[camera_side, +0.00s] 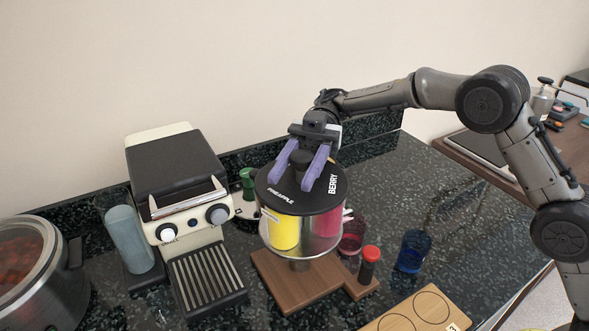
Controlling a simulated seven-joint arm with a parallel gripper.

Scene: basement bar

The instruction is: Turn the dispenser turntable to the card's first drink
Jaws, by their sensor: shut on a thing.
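The dispenser turntable (318,205) stands on a brown wooden base (300,286) in the middle of the counter. Its round black top carries the white words PINEAPPLE and BERRY. PINEAPPLE faces the front left above a yellow container (284,231); BERRY is on the right above a magenta one (327,222). Other labels are hidden. My gripper (301,170) comes down from above, its two purple fingers shut on the dark knob (300,158) at the top's centre. A wooden board (418,312) with ring outlines and a partly cut-off number tag lies at the front right. I cannot make out a drink card.
A cream and black coffee machine (178,168) stands left of the turntable, with a metal pot (35,270) further left. A red-capped bottle (369,262), a red glass (352,236) and a blue glass (412,251) stand close on the right. The counter beyond the blue glass is clear.

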